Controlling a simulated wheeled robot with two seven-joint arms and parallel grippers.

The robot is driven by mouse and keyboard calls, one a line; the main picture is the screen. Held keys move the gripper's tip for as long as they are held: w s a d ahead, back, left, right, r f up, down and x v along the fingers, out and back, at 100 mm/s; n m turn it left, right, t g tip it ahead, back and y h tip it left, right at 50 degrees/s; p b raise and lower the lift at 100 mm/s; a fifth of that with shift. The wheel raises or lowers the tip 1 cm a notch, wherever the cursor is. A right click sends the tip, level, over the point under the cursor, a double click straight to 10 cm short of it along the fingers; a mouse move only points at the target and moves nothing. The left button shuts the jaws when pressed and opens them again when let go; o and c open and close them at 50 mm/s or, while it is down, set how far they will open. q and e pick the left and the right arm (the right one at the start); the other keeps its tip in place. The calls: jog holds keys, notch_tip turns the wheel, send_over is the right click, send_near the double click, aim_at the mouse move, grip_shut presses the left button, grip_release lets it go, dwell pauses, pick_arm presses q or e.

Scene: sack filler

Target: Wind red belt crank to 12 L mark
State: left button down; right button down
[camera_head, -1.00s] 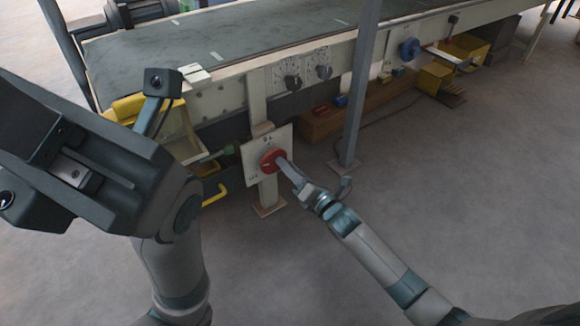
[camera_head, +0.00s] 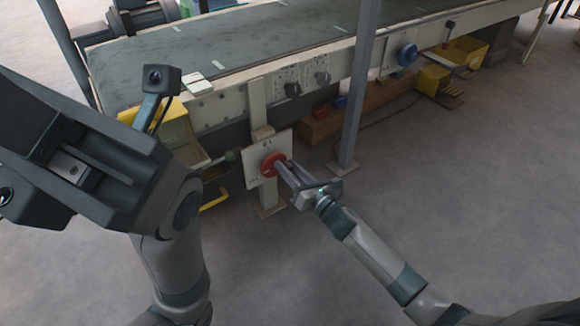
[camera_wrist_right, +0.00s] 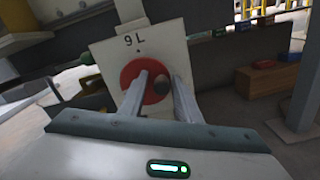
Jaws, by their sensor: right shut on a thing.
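The red belt crank (camera_head: 273,164) is a red disc on a white plate (camera_head: 252,172) fixed to the conveyor's post. It also shows in the wrist view (camera_wrist_right: 146,84), with a dark round knob (camera_wrist_right: 161,86) on its face. My right gripper (camera_head: 284,170) reaches in from the right, its two fingers (camera_wrist_right: 163,84) on either side of the knob and shut on it. Black lettering (camera_wrist_right: 134,41) stands at the plate's top, perhaps 6 L or 9 L; lower marks are partly hidden by the fingers. My left gripper (camera_head: 72,165) is raised at the left; its jaw opening is unclear.
The conveyor (camera_head: 220,50) runs across the back, with black knobs (camera_head: 292,89) and a blue knob (camera_head: 407,54) on its side. A grey post (camera_head: 354,110) stands right of the crank. A yellow bin (camera_head: 178,130) is left of it. Floor at right is clear.

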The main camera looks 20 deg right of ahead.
jog(key=shift+w+d+r, duration=0.2)
jog(key=shift+w+d, duration=0.05)
jog(key=shift+w, duration=0.15)
jog(key=shift+a+r+n+p, duration=0.1)
jog(key=shift+r+n+p, duration=0.1)
jog(key=shift+n, duration=0.6)
jog(key=shift+r+n+p, duration=0.1)
jog(key=shift+r+n, duration=0.05)
jog(key=shift+n, duration=0.65)
jog(key=shift+r+n, duration=0.1)
jog(key=shift+n, duration=0.3)
jog(key=c, duration=1.4)
grip_release()
jog(key=shift+o, duration=0.2)
jog(key=shift+s+a, duration=0.1)
jog(key=shift+a, duration=0.1)
jog(key=shift+s, duration=0.2)
